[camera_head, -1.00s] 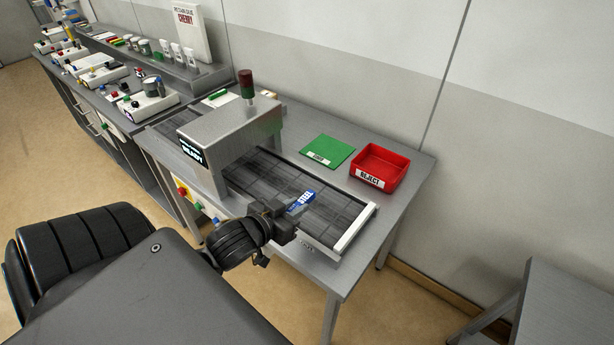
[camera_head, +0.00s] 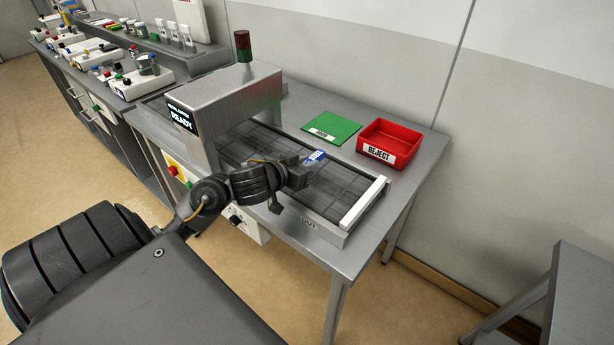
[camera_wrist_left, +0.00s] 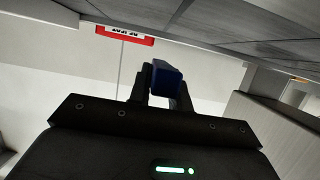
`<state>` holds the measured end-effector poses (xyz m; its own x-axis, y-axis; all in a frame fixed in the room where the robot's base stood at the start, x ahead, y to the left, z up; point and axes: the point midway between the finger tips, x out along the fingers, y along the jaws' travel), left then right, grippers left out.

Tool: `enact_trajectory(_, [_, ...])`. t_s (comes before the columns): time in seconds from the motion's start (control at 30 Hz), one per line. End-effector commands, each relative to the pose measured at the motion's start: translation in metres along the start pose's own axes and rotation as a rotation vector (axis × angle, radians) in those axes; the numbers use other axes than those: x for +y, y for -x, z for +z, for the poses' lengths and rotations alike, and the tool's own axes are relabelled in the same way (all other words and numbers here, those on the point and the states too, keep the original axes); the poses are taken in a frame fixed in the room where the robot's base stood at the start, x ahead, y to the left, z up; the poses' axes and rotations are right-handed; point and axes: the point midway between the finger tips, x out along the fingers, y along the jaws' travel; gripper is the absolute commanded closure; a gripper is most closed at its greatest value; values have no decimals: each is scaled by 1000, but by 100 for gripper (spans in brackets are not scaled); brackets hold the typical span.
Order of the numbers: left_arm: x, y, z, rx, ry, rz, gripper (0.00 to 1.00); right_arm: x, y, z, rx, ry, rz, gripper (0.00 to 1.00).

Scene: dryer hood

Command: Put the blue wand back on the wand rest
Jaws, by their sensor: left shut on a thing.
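The blue wand (camera_head: 316,156), a short blue block with white lettering, is above the conveyor belt (camera_head: 343,180) in the head view. My left gripper (camera_head: 306,168) is shut on it and covers part of it. In the left wrist view the blue wand (camera_wrist_left: 165,80) sits between the dark fingertips (camera_wrist_left: 158,92). I cannot make out the wand rest in either view. My right gripper is not in view.
A grey hood (camera_head: 226,97) with a red beacon (camera_head: 242,46) stands over the belt's left part. A green mat (camera_head: 331,127) and a red REJECT tray (camera_head: 390,143) lie behind the belt. A white bar (camera_head: 364,203) closes the belt's right end.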

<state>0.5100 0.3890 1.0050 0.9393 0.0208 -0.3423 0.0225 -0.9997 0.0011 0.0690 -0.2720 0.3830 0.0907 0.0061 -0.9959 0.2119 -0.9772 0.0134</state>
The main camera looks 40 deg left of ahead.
Motion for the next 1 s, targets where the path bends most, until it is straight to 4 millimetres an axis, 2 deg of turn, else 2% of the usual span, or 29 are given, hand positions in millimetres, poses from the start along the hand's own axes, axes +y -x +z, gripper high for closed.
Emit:
enact_trajectory(0.27, [-3, -9, 6, 1, 0, 0, 100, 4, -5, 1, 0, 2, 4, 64])
enact_trajectory(0.37, [-6, -20, 19, -2, 4, 1, 100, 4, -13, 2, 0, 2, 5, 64])
enact_trajectory(0.53, [-6, -26, 38, 0, 2, 0, 100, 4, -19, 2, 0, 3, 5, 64])
enact_trajectory(0.97, [-6, -27, 42, 1, -1, 0, 100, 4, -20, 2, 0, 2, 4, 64])
enact_trajectory(1.0, [-6, -28, 42, 0, -1, 1, 79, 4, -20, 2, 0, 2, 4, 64])
